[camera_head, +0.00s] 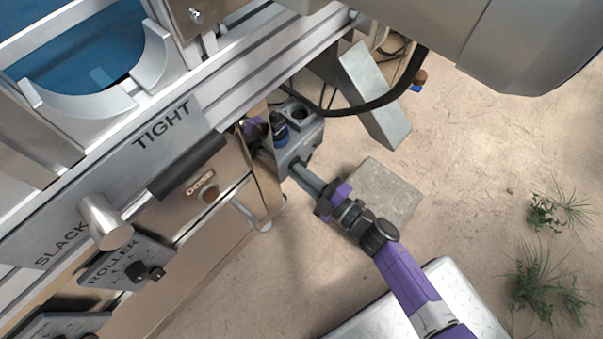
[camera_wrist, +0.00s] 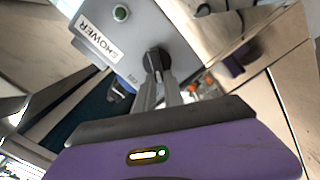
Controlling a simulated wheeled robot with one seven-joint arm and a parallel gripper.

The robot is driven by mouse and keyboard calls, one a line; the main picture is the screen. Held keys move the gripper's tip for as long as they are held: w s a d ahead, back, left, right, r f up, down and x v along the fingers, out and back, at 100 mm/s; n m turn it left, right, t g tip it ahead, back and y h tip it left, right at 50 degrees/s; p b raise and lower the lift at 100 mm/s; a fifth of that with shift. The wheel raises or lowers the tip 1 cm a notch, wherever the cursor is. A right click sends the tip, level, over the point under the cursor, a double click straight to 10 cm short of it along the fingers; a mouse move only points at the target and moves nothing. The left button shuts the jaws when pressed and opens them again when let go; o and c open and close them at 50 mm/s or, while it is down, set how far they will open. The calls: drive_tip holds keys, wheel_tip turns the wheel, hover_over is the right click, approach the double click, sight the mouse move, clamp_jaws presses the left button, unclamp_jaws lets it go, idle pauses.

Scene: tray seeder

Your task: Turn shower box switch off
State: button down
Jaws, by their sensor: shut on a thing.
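The shower box (camera_wrist: 150,25) is a grey box with a white SHOWER label (camera_wrist: 98,41), tilted in the wrist view. A round green lamp or button (camera_wrist: 121,13) is on its face. Its black round switch knob (camera_wrist: 156,56) is low on the face. My gripper (camera_wrist: 159,78) is shut on the knob, with its two grey fingers on either side of it. The small mark beside the knob is too small to read. In the head view, my gripper (camera_head: 297,168) reaches the face of the shower box (camera_head: 302,136); the knob is hidden there.
The machine's rail with the TIGHT plate (camera_head: 161,126), a DOSE control (camera_head: 207,195) and the ROLLER switch panel (camera_head: 125,272) are at left. A black cable (camera_head: 385,99) hangs above the box. A slab (camera_head: 385,193) lies on the floor; sandy ground at right is mostly open.

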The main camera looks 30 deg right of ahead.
drive_tip(key=shift+s+f, duration=0.1)
drive_tip(key=c, duration=1.4)
unclamp_jaws()
drive_tip(key=shift+c, duration=0.2)
drive_tip(key=p+v, duration=0.2)
drive_tip(key=v, duration=0.5)
drive_tip(key=shift+s+d, duration=0.15)
drive_tip(key=shift+s, duration=0.2)
